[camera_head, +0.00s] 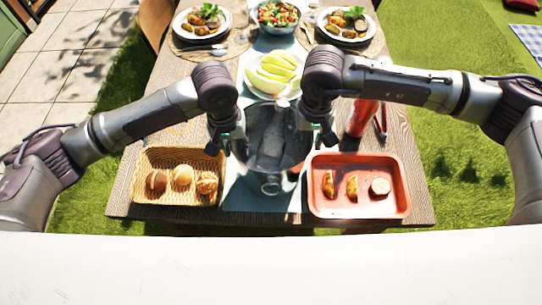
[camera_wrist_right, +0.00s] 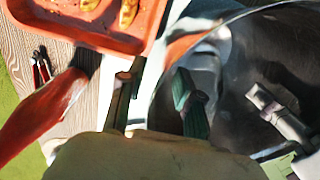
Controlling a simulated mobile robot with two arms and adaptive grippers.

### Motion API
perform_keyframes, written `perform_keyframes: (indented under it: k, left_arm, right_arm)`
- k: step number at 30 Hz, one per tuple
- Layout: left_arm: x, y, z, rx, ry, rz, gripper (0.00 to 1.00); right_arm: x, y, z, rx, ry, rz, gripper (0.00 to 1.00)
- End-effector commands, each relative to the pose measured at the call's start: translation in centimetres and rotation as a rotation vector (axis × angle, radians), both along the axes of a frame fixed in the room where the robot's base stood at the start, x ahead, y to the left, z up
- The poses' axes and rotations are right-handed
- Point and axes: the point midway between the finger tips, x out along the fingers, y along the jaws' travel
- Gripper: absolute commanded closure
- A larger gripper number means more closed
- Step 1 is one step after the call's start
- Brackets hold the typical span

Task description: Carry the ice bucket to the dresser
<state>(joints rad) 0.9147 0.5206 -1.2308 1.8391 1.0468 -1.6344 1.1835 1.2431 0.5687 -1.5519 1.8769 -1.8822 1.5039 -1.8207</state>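The ice bucket (camera_head: 268,172) is a dark, shiny round vessel on the table runner near the front edge, between a bread basket and a red tray. My left gripper (camera_head: 226,143) is at its left rim; whether its fingers are apart is too small to tell. My right gripper (camera_head: 318,138) is at the right rim. In the right wrist view, the bucket (camera_wrist_right: 240,70) fills the right side. There, the right gripper (camera_wrist_right: 155,100) has its fingers apart, one outside and one inside the rim, with a visible gap. The dresser does not show.
The wicker basket (camera_head: 137,190) holds bread rolls. The red tray (camera_head: 400,197) holds baked pieces. A plate of yellow-green food (camera_head: 273,72) stands behind the bucket. Grass surrounds the table (camera_head: 424,200).

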Motion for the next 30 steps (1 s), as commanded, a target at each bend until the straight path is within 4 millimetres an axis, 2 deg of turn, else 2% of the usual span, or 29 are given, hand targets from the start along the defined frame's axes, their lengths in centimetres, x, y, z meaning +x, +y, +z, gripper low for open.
perform_keyframes:
  k: [3,9,30]
  left_arm:
    - [-0.01,-0.02,0.01,0.000,0.000,0.000,0.69]
    - [-0.01,-0.02,0.03,0.000,0.000,0.000,1.00]
    - [0.07,-0.08,0.47,-0.003,-0.003,-0.001,1.00]
  right_arm:
    - [0.00,0.01,0.01,0.000,0.000,0.000,0.67]
    - [0.00,0.01,0.04,0.000,0.000,0.000,1.00]
    - [0.07,-0.07,0.38,-0.003,-0.002,-0.001,1.00]
